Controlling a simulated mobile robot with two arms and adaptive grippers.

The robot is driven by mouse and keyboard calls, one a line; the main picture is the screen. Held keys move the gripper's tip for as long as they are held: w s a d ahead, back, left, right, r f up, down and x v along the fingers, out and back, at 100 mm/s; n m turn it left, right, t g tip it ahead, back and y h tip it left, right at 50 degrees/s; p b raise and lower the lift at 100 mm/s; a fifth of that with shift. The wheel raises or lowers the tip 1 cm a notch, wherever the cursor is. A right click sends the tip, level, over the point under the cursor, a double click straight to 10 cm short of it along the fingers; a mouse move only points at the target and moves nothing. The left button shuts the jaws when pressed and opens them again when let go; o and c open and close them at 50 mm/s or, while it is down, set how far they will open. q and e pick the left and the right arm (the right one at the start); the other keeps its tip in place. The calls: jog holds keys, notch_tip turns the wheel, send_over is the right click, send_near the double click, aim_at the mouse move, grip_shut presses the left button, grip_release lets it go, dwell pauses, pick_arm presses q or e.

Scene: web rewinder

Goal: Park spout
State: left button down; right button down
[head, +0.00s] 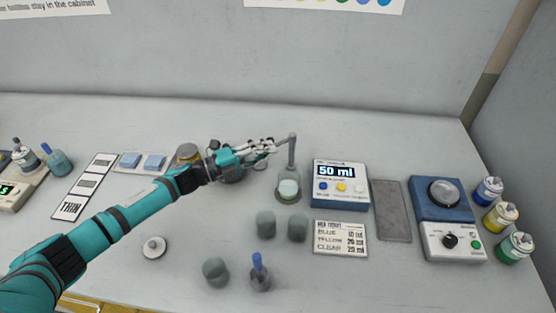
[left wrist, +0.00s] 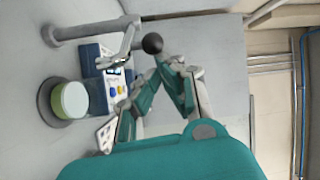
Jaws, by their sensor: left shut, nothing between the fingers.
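A dark ball-shaped knob (left wrist: 152,43) shows near my fingers. My left gripper (head: 270,148) is shut and empty, just left of the post; its fingers (left wrist: 180,65) are close to the knob, and I cannot tell whether they touch. A beaker of pale green liquid (head: 289,187) stands on the round base. My right gripper is out of view.
A blue-white dosing box (head: 341,186) reading "50 ml" stands right of the post. A grey pad (head: 392,210), a stirrer unit (head: 447,220) and coloured bottles (head: 501,217) are further right. Grey-green cups (head: 266,225) stand in front.

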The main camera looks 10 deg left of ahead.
pick_arm(q)
jog(key=w+a+b, duration=0.4)
jog(key=w+b, duration=0.1)
jog(key=shift+a, duration=0.25)
jog(key=shift+w, duration=0.1)
dwell(0.3)
dwell(0.4)
jog(key=r+v, duration=0.1)
jog(key=v, duration=1.1)
jog(key=shift+f, duration=0.45)
jog(key=shift+r, duration=0.1)
